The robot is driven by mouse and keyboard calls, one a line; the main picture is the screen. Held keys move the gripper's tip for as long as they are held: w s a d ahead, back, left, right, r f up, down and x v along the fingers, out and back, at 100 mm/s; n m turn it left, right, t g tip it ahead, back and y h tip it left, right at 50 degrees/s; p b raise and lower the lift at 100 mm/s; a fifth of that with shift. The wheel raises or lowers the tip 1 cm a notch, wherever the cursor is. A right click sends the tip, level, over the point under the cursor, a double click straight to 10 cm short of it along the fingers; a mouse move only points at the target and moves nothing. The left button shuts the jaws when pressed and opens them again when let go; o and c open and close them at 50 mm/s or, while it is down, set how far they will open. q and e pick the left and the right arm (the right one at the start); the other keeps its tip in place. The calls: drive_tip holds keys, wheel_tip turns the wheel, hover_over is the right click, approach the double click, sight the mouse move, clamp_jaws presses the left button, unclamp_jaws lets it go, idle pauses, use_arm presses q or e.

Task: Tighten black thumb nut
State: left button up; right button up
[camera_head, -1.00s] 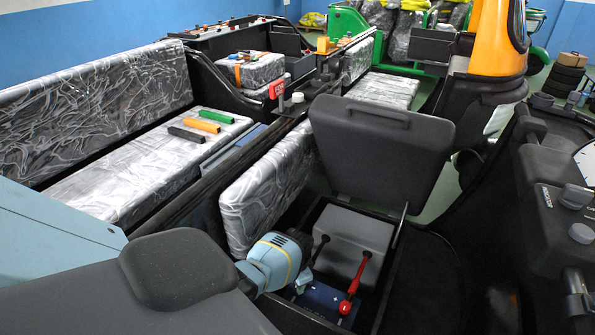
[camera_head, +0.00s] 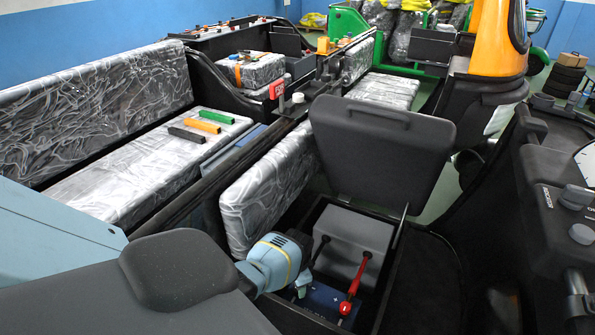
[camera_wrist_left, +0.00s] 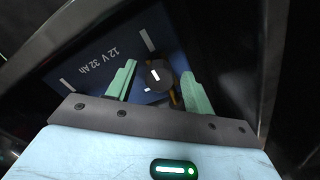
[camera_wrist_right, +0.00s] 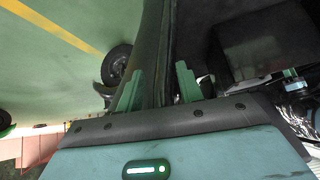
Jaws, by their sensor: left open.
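The black thumb nut (camera_wrist_left: 155,76) is a round black knob with a white mark, on top of the blue battery (camera_wrist_left: 110,55) labelled 12 V 32 Ah in the left wrist view. My left gripper (camera_wrist_left: 162,82) is open, its two green fingers on either side of the nut, with a gap visible to each finger. In the head view the left wrist reaches down into the open compartment; the nut is hidden there. The battery (camera_head: 322,296) shows beside a red-booted cable (camera_head: 348,296). My right gripper (camera_wrist_right: 157,85) is open and empty in the right wrist view.
A grey box (camera_head: 352,240) fills the back of the compartment, and the raised black lid (camera_head: 380,150) stands behind it. A wrapped seat cushion (camera_head: 265,190) borders the compartment at left. Dark compartment walls lie close around the left gripper.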

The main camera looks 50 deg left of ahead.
use_arm(q)
drive_tip(key=r+p, duration=0.1)
drive_tip(key=r, duration=0.2)
drive_tip(key=r+p, duration=0.2)
drive_tip(key=r, duration=0.2)
drive_tip(key=shift+w, duration=0.2)
drive_tip(key=shift+s+r+p, duration=0.15)
drive_tip(key=shift+r+p, duration=0.15)
drive_tip(key=shift+r, duration=0.15)
use_arm(e)
drive_tip(key=shift+t, duration=0.5)
drive_tip(key=w+r, duration=0.2)
drive_tip(key=r, duration=0.1)
drive_tip(key=w+r, duration=0.1)
drive_tip(key=shift+d+r, duration=0.2)
drive_tip(key=shift+r, duration=0.1)
drive_tip(key=shift+w+r, duration=0.1)
